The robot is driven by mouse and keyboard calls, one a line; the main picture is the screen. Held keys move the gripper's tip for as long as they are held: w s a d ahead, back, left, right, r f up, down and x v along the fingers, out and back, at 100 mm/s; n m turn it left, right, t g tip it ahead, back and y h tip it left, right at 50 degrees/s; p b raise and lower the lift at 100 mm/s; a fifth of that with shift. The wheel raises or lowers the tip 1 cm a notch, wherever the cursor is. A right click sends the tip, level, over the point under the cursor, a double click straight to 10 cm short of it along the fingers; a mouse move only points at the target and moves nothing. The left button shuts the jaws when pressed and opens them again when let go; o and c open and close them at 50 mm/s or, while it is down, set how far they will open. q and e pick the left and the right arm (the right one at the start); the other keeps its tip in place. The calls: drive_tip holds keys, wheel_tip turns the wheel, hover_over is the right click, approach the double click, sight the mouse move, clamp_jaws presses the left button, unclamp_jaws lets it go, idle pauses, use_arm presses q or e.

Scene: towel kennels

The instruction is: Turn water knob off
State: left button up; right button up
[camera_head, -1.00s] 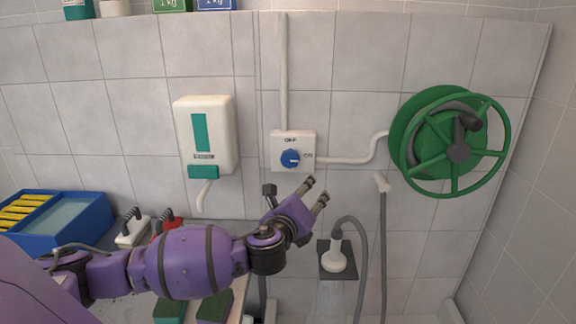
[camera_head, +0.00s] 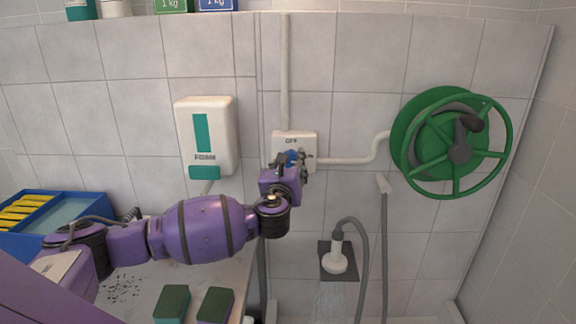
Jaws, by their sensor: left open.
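The water knob is a blue dial (camera_head: 291,157) on a white wall box (camera_head: 308,137) with the lettering OFF at its top. My left gripper (camera_head: 292,158) is at the knob, its open fingers on either side of it as far as I can see. The gripper covers most of the knob and the ON lettering, so the knob's pointer and any contact are hard to tell. The shower head (camera_head: 337,258) at the lower middle is spraying water. My right gripper is not in view.
A foam dispenser (camera_head: 206,125) hangs left of the box. A green hose reel (camera_head: 455,145) is on the wall at right, joined by a white pipe (camera_head: 345,161). A blue tray (camera_head: 62,212) and two sponges (camera_head: 172,303) are on the counter at lower left.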

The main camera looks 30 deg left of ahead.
use_arm(q)
drive_tip(key=shift+w, duration=0.1)
drive_tip(key=c, duration=1.1)
drive_tip(key=shift+o, duration=0.2)
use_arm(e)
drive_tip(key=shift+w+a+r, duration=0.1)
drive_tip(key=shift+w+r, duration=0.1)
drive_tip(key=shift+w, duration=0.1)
